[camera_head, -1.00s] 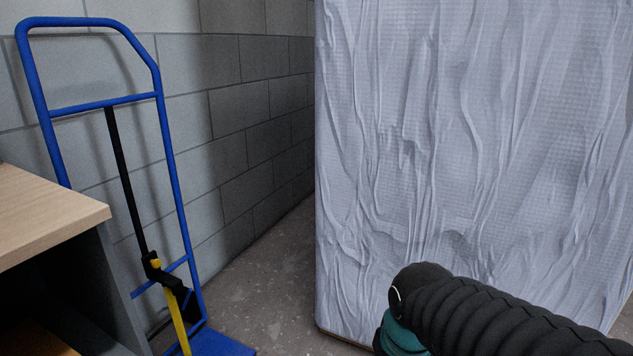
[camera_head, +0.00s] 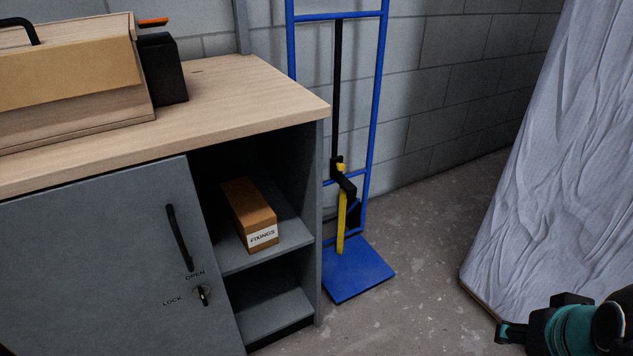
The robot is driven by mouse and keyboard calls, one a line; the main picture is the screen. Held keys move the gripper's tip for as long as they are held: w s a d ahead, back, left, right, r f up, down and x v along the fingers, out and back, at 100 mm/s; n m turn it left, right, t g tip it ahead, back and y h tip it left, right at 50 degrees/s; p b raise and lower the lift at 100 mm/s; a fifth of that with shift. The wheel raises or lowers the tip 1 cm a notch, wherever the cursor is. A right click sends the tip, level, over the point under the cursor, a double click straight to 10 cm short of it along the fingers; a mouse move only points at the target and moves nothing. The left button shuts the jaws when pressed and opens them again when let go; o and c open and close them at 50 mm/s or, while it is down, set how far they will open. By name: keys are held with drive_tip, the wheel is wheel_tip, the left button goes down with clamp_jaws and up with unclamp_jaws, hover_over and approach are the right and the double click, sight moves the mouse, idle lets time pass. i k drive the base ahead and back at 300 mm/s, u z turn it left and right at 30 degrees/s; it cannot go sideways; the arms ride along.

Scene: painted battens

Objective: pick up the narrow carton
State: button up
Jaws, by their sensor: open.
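A narrow brown carton (camera_head: 247,207) with a white label reading "FIXINGS" lies on the upper shelf (camera_head: 276,251) of the open bay in a grey cabinet. Its labelled end faces out. My gripper (camera_head: 502,333) shows only in part at the lower right corner, dark and teal, cut off by the frame edge. It is open, low over the floor, well to the right of the cabinet and apart from the carton. I see nothing in it.
The cabinet's wooden top (camera_head: 255,92) overhangs the bay. A grey door (camera_head: 110,265) with a black handle covers its left part. A blue hand truck (camera_head: 362,269) stands right of the cabinet. A wrapped upright slab (camera_head: 560,160) stands at right. Floor between them is clear.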

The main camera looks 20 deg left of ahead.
sight(255, 223)
drive_tip(key=u, duration=0.85)
